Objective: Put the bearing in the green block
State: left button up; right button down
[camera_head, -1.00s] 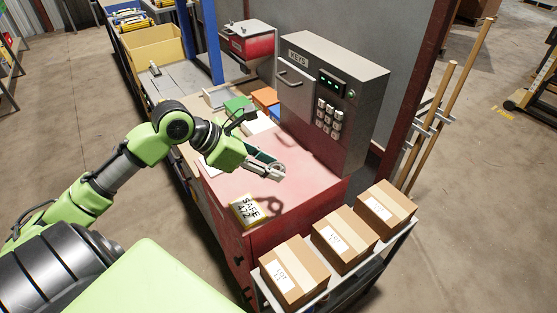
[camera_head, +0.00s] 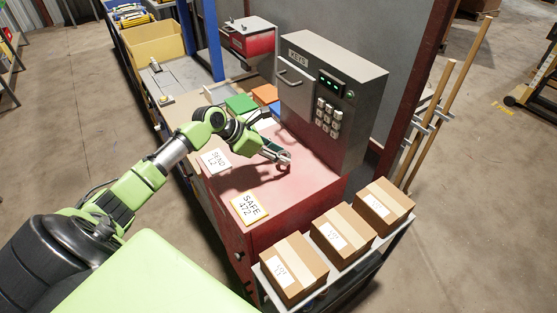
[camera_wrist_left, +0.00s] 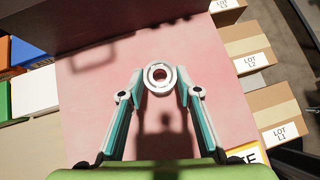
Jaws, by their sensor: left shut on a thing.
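The bearing (camera_wrist_left: 160,76), a silver ring with a dark hole, sits between the fingertips of my left gripper (camera_wrist_left: 160,82) in the left wrist view. The gripper is shut on it. In the head view my left gripper (camera_head: 283,158) is over the red tabletop, in front of the grey key cabinet, with a shadow below it. The green block (camera_head: 240,104) lies on the bench behind the gripper, left of the key cabinet. Part of a green block (camera_wrist_left: 4,98) shows at the left edge of the wrist view. My right gripper is not in view.
Orange (camera_head: 265,94) and white blocks lie near the green one. The key cabinet (camera_head: 335,90) stands at the right of the red tabletop (camera_head: 300,188). A SAFE 472 card (camera_head: 250,208) and another card (camera_head: 216,160) lie on it. Cardboard boxes (camera_head: 293,268) stand on a front shelf.

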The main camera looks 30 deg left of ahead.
pick_arm(q)
jog(key=shift+w+a+f+p, duration=0.1)
jog(key=shift+f+p, duration=0.4)
jog(key=shift+f, duration=1.2)
jog(key=o, duration=1.1)
jog(key=shift+f, duration=0.1)
jog(key=shift+o, duration=0.2)
